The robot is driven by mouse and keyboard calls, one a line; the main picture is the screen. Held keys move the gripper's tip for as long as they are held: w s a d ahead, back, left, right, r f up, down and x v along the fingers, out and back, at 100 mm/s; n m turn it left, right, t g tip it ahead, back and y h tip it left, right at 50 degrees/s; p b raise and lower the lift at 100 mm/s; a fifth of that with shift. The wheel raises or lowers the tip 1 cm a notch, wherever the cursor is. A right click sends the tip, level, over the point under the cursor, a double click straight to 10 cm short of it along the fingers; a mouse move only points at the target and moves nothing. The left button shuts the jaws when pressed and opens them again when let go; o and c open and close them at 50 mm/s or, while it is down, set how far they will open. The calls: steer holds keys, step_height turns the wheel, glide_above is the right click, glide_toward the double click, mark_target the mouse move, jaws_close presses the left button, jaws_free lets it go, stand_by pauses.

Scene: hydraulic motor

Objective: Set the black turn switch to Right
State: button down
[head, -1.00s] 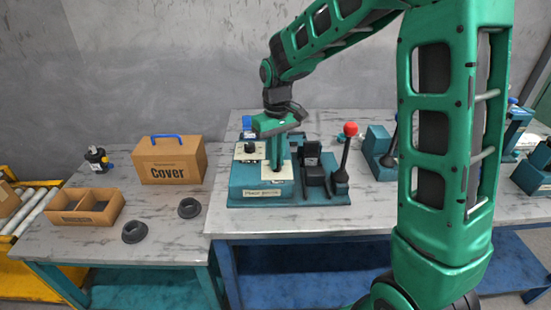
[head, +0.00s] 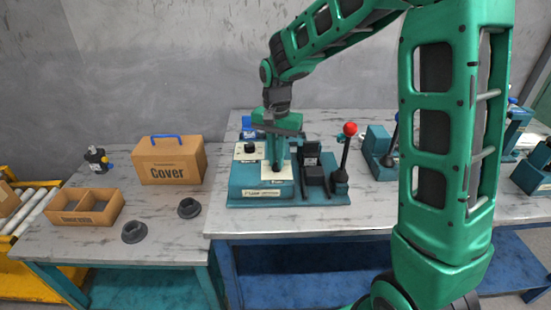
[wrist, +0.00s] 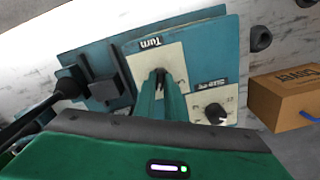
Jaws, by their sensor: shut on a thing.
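The black turn switch (wrist: 160,73) sits on a pale plate (wrist: 145,62) marked "Turn" in the wrist view. My gripper (wrist: 162,82) reaches down to it, and its two green fingers close on either side of the switch. The fingers hide part of the switch, so its exact setting cannot be read. In the head view my gripper (head: 276,166) stands over the right plate of the teal control box (head: 243,185), and the switch is hidden there.
A second black knob (wrist: 215,113) is close beside my fingers. A black block (head: 313,172) and a red-topped lever (head: 349,130) stand right of my gripper. A Cover box (head: 170,160), an open divided box (head: 85,207) and two dark rings (head: 134,232) are on the left table.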

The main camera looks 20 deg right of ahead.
mark_target(276, 162)
steer(key=shift+r+m, duration=0.1)
steer(key=shift+m, duration=2.1)
steer(key=shift+w+a, duration=0.1)
steer(key=c, duration=1.8)
jaws_free()
step_height(276, 162, up, 11)
steer(key=shift+f, duration=0.2)
